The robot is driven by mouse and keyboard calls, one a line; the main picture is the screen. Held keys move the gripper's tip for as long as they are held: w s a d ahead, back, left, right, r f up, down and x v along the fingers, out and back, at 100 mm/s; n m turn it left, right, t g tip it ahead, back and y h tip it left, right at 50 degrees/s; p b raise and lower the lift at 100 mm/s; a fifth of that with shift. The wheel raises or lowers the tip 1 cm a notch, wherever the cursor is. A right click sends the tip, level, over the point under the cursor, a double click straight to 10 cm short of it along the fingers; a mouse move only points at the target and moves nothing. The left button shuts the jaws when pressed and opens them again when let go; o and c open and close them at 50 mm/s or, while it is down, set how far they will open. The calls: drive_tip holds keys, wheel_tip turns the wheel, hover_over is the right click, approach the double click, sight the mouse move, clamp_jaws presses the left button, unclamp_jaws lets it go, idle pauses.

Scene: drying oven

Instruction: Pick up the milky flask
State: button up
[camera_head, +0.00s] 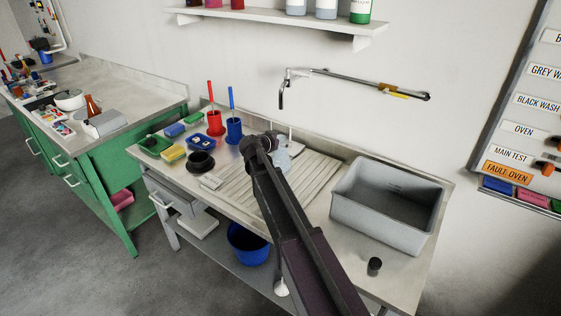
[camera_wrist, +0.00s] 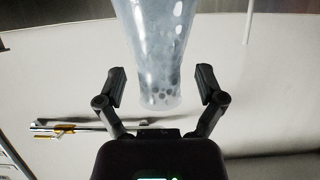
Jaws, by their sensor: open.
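The milky flask (camera_head: 283,157) is a pale, translucent vessel at the sink's draining board (camera_head: 322,190), partly hidden behind my arm in the head view. In the wrist view the flask (camera_wrist: 158,45) reaches in from the top edge and tapers downward. Its narrow end, with dark spots in it, lies between my two fingers. My gripper (camera_wrist: 161,84) is open, with a visible gap between each finger and the flask. In the head view the gripper (camera_head: 262,145) is beside the flask, and its fingers are hard to make out.
A grey basin (camera_head: 385,222) stands at the right of the counter, with a small black cap (camera_head: 374,266) in front. Red (camera_head: 215,123) and blue (camera_head: 234,130) brush holders and a black bowl (camera_head: 201,163) stand left. The tap (camera_head: 283,90) hangs above the flask.

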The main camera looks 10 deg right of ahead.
sight(279, 159)
idle(0.5)
clamp_jaws()
drive_tip(key=shift+r+p, duration=0.35)
drive_tip(key=shift+p, duration=0.05)
idle(0.4)
drive_tip(key=shift+r+p, duration=1.55)
drive_tip(key=shift+r, duration=0.05)
drive_tip(key=s, duration=0.1)
drive_tip(key=s+a, duration=0.1)
drive_tip(key=shift+s, duration=0.35)
drive_tip(key=s+a+r+p, duration=0.1)
drive_tip(key=s+a, duration=0.4)
drive_tip(key=s, duration=0.6)
drive_tip(key=shift+s+a, duration=0.15)
drive_tip(key=shift+s, duration=0.2)
drive_tip(key=shift+s+a, duration=0.1)
